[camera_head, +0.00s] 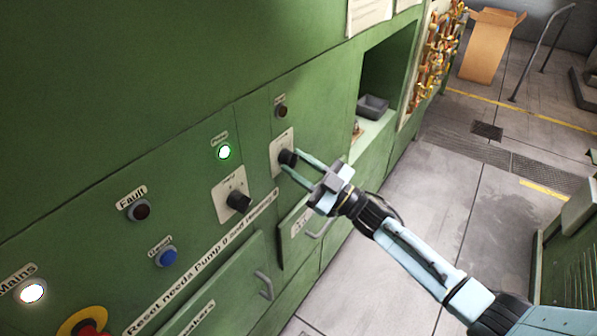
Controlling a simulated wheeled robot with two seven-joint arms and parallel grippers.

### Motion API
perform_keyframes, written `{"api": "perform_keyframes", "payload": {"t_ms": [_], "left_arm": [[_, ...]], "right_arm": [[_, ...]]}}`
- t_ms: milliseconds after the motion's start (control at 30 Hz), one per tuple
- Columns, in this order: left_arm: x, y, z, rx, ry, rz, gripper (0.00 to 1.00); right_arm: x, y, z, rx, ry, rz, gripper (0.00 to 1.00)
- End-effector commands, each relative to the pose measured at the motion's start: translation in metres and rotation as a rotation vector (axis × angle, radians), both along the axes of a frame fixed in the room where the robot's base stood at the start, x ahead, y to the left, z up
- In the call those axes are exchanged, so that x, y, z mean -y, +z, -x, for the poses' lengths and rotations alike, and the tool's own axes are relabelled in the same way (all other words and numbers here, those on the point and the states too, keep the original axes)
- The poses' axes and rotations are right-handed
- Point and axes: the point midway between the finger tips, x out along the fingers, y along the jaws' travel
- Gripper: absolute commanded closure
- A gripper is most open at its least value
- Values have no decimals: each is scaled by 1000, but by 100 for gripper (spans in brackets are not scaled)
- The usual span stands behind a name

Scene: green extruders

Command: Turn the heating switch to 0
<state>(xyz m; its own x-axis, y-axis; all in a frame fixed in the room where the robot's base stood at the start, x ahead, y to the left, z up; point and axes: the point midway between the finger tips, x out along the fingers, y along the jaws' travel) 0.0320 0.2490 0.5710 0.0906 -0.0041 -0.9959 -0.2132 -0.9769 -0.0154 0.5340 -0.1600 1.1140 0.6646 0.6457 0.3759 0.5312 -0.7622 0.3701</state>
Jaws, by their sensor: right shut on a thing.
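The green control panel (110,100) fills the left of the head view. A black rotary switch (286,157) sits on a pale plate (277,143) on the right part of the panel. My right gripper (289,163) has its two pale fingers on either side of this knob and is shut on it. The plate's markings are too small to read, and the fingers partly cover the knob. A second black rotary switch (238,201) on its own plate is to the left, below a lit green lamp (224,152). My left gripper is not in view.
A dark lamp (281,112) is above the gripped switch. Fault lamp (139,209), blue button (167,257), lit Mains lamp (33,292) and red-yellow knob (88,322) are at left. Drawer handles (263,285) stick out below. A recess holds a grey tray (373,106). Open floor lies right.

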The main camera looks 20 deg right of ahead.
Motion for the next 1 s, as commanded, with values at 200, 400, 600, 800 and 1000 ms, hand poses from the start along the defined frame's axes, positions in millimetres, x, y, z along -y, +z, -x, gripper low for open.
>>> {"api": "perform_keyframes", "payload": {"t_ms": [200,400,600,800,1000], "left_arm": [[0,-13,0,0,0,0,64],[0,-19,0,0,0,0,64],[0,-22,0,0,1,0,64],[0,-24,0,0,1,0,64],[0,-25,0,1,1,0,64]], "right_arm": [[2,-1,-1,126,0,165,93],[3,0,-2,228,1,296,93],[4,1,-3,306,1,396,93],[4,1,-3,352,1,457,93],[4,2,-3,374,1,486,93]]}}
